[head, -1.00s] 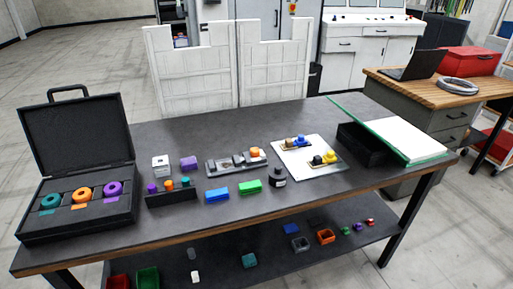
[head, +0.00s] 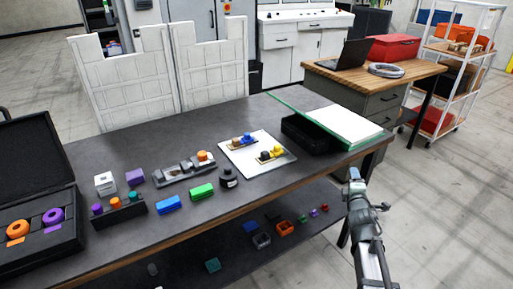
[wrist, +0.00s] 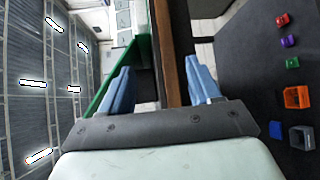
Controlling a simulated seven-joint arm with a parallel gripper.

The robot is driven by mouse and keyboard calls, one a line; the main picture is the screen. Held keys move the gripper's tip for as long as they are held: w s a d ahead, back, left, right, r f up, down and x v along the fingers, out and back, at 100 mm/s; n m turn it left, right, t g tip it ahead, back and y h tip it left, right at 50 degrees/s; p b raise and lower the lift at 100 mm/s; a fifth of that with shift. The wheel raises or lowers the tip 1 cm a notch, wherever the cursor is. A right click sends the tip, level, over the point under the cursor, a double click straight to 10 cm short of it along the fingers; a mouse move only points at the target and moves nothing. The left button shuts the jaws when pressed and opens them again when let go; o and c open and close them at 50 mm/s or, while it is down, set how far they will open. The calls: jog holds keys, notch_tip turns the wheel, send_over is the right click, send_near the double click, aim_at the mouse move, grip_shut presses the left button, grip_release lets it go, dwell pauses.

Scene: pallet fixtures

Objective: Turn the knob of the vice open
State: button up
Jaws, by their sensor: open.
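The vice (head: 178,174) is a long grey fixture lying on the dark table, left of the white plate. Its orange round knob (head: 203,156) sits at its right end, nearest the white plate. The vice does not show in the wrist view. My gripper (wrist: 162,85) is open, with its two blue fingers apart and nothing between them. In the head view my arm stands at the right, off the table's front edge and well away from the vice.
A white plate (head: 237,150) with yellow, blue and black parts lies right of the vice. Blue (head: 168,204) and green (head: 202,191) blocks and a black round pot (head: 228,177) stand in front. A green-edged board (head: 345,123) leans on a black tray. The lower shelf holds small parts.

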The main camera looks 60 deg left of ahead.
jog(key=s+a+r+n+g+y, duration=0.4)
jog(key=s+a+r, duration=0.3)
jog(key=s+r, duration=0.45)
jog(key=s+a+r+n+g+y, duration=0.2)
jog(key=s+a+r+n+y, duration=0.2)
jog(key=s+a+r+n, duration=0.7)
jog(key=s+a+r+n+g+y, duration=0.1)
jog(key=s+a+r+g+y, duration=0.25)
jog(key=s+r, duration=0.85)
jog(key=w+a+r+m+t+h, duration=0.2)
jog(key=w+a+m+t+h, duration=0.2)
jog(key=w+a+m+t, duration=0.35)
jog(key=m+g+h, duration=1)
jog(key=g+h, duration=0.3)
jog(key=h, duration=0.3)
send_near(202, 153)
jog(key=x, duration=0.8)
jog(key=shift+a+f, duration=0.15)
jog(key=shift+f, duration=0.1)
